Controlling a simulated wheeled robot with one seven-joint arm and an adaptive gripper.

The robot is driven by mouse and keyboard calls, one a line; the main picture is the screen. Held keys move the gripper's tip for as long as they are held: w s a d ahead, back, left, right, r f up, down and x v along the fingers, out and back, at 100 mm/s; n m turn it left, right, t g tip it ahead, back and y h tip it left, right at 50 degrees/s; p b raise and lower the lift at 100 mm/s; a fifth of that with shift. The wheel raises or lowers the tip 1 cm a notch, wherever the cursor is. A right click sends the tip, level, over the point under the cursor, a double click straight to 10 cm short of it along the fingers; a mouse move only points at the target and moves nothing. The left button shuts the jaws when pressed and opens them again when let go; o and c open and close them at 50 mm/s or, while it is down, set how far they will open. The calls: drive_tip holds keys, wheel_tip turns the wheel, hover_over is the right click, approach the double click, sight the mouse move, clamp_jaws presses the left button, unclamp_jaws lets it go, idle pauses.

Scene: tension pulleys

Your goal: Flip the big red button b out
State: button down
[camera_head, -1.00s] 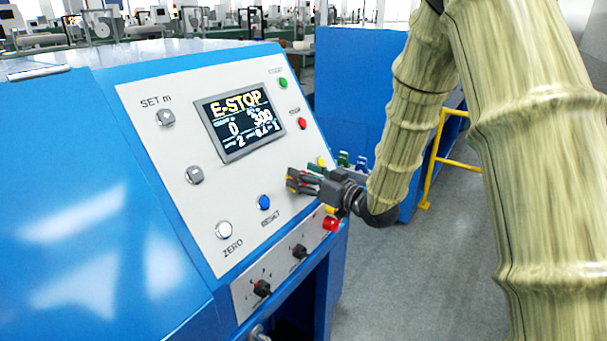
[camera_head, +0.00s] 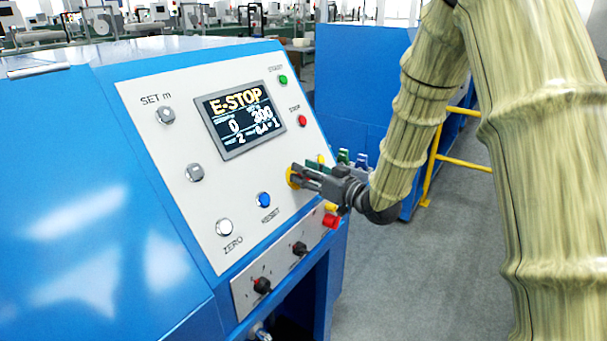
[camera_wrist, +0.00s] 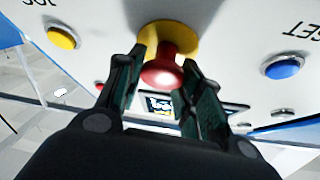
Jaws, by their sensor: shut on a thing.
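The big red button b is a red mushroom knob (camera_wrist: 162,72) on a round yellow base (camera_wrist: 175,35), seen in the wrist view. In the head view the yellow base (camera_head: 292,177) shows on the sloped grey panel (camera_head: 180,120), but my fingers hide the red knob. My gripper (camera_head: 298,177) comes from the right and is against the button. In the wrist view the two dark fingers of my gripper (camera_wrist: 163,60) stand on either side of the knob and are shut on it.
The panel's screen (camera_head: 240,120) reads E-STOP. A blue reset button (camera_head: 263,200) and a white zero button (camera_head: 224,227) are to the left. Another red knob (camera_head: 330,222) sits just below my gripper, near black dials (camera_head: 262,285). The grey floor (camera_head: 420,270) at right is clear.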

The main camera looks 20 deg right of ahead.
drive_tip(key=shift+d, duration=0.1)
drive_tip(key=c, duration=1.3)
unclamp_jaws()
drive_tip(key=o, duration=0.4)
drive_tip(key=shift+s+d+r, duration=0.1)
drive_tip(key=shift+s+d, duration=0.05)
drive_tip(key=shift+s, duration=0.05)
drive_tip(key=shift+w, duration=0.1)
drive_tip(key=v, duration=1.2)
